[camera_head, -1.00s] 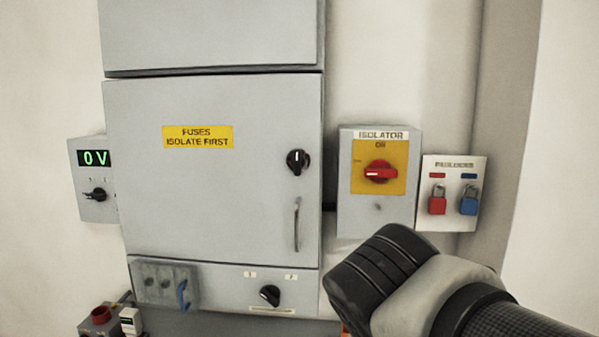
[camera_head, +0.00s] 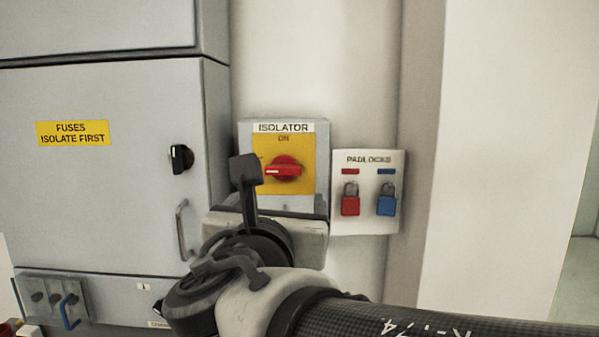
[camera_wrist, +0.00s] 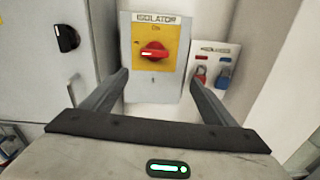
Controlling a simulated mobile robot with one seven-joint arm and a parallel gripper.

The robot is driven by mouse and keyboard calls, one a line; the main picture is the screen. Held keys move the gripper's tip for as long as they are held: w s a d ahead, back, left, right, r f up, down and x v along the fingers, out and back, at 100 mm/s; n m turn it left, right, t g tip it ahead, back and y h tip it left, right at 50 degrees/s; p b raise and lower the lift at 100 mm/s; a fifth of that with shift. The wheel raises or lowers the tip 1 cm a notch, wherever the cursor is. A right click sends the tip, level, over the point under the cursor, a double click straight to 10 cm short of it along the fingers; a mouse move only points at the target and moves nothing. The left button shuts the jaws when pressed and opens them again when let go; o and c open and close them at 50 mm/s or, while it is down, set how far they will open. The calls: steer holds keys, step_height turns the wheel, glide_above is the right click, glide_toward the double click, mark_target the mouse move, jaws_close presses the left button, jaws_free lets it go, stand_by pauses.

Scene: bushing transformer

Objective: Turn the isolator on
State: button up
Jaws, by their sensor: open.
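The isolator (camera_head: 308,135) is a grey wall box with a yellow plate. Its red rotary handle (camera_head: 283,169) lies horizontal, a white stripe on its left half, below the word ON at the plate's top. The handle also shows in the wrist view (camera_wrist: 153,53), upper centre, between the finger lines. My gripper (camera_wrist: 158,76) is open and empty, its fingers reaching toward the lower sides of the box, apart from the handle. In the head view, one dark finger (camera_head: 246,172) stands in front of the box's left edge; my gripper's body hides the box's bottom.
A padlock board (camera_head: 345,222) with a red padlock (camera_head: 350,204) and a blue padlock (camera_head: 386,202) is close on the right. The grey fuse cabinet (camera_head: 100,200) with a black knob (camera_head: 181,158) and a bar handle (camera_head: 182,230) stands on the left. Wall above the isolator is clear.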

steer(key=n, duration=0.1)
glide_toward(283, 170)
steer(key=shift+y, duration=0.3)
steer(key=w, duration=0.9)
steer(key=shift+d+p, duration=0.3)
steer(key=shift+p, duration=0.1)
steer(key=shift+f, duration=0.1)
steer(key=c, duration=1)
